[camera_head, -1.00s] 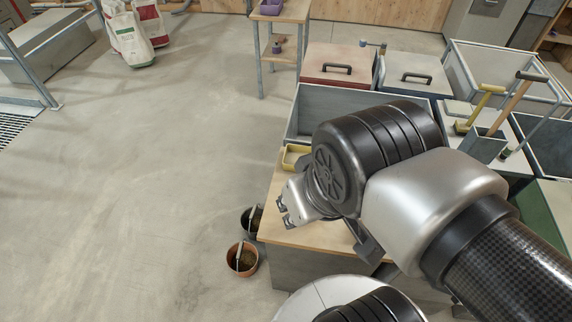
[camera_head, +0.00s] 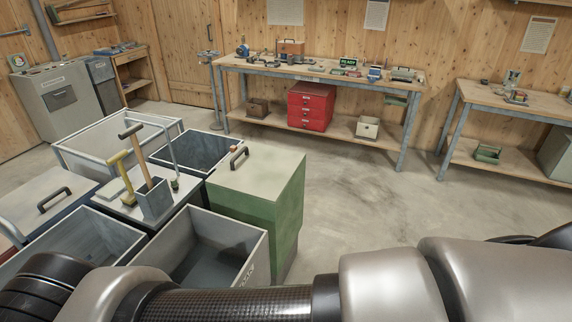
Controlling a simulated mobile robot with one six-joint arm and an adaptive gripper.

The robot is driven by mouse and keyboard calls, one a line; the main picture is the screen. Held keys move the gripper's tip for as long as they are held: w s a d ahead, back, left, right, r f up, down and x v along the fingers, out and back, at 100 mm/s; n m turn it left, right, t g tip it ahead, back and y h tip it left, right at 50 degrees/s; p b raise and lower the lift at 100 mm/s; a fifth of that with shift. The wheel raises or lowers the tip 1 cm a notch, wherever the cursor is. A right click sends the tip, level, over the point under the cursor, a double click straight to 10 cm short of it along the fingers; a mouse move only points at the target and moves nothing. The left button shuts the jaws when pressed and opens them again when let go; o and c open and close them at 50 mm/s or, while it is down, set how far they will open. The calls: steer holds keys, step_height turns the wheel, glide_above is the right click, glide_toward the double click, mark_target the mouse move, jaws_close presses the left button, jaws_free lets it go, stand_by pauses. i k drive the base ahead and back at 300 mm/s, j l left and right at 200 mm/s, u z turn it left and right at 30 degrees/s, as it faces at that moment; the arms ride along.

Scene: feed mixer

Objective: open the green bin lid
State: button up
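The green bin (camera_head: 286,205) stands right of the middle of the bin group. Its pale grey lid (camera_head: 262,168) lies flat and closed on top. A dark bar handle (camera_head: 239,156) sits near the lid's left edge. My arm crosses the bottom of the view, in front of and nearer than the bin. My gripper is outside the picture, so its fingers and anything in them are hidden.
An open grey bin (camera_head: 240,247) stands in front of the green bin and another open bin (camera_head: 200,150) behind it. A caddy (camera_head: 155,200) holds long-handled tools at the left. A workbench (camera_head: 320,75) stands along the back wall. Floor (camera_head: 370,205) to the right is clear.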

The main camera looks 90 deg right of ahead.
mark_target(260, 170)
steer(key=l+z, duration=0.15)
steer(key=z, duration=2.15)
steer(key=i+l+z, duration=0.1)
steer(key=z, duration=0.15)
steer(key=i+l+u, duration=0.45)
steer(key=i+l, duration=0.9)
steer(key=i, duration=0.1)
